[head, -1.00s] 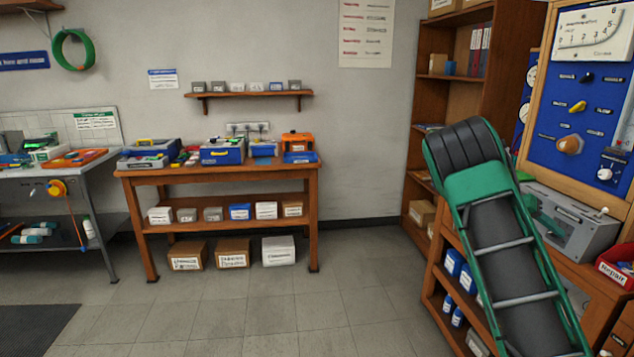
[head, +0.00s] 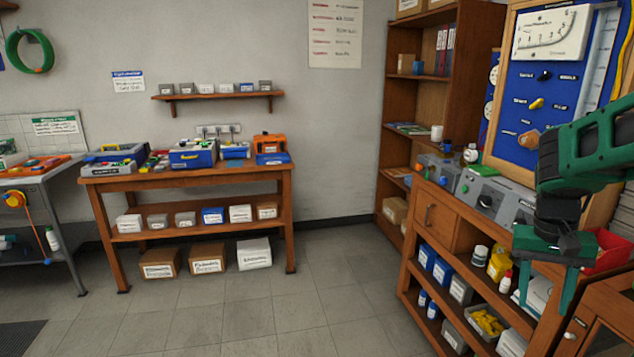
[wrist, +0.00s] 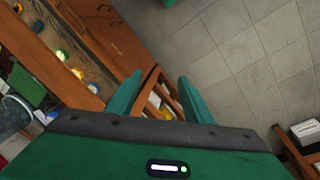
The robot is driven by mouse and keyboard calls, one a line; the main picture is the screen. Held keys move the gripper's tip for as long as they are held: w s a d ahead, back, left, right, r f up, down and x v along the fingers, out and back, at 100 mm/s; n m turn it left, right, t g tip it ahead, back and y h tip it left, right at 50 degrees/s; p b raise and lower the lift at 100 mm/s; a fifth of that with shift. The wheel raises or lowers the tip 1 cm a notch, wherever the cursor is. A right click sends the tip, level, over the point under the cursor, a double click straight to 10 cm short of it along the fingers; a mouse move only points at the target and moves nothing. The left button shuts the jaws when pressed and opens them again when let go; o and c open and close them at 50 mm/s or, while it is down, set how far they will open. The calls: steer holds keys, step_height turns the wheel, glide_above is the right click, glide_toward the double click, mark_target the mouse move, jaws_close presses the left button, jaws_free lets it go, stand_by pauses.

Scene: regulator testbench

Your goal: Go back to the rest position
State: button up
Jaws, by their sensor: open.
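My gripper (head: 543,288) is at the right of the head view, green with two fingers pointing down. It hangs in front of the wooden testbench (head: 558,262). In the wrist view my gripper's two green fingers (wrist: 158,98) stand apart with nothing between them. Beyond the fingertips the wrist view shows wooden furniture and the tiled floor (wrist: 245,65), seen at a tilt. My forearm reaches in from the right edge and covers part of the blue panel (head: 545,90).
Grey regulator boxes (head: 492,193) stand on the bench left of my gripper. A red bin (head: 607,248) is close behind it at the right. Bottles and boxes fill the shelves below. A wooden table (head: 185,177) stands at the back wall. The floor (head: 290,320) in the middle is clear.

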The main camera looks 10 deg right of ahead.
steer(key=s+a+f+n+y, duration=0.1)
steer(key=s+a+n+y, duration=0.1)
steer(key=s+a, duration=0.9)
steer(key=shift+s+t, duration=0.4)
steer(key=shift+s, duration=0.4)
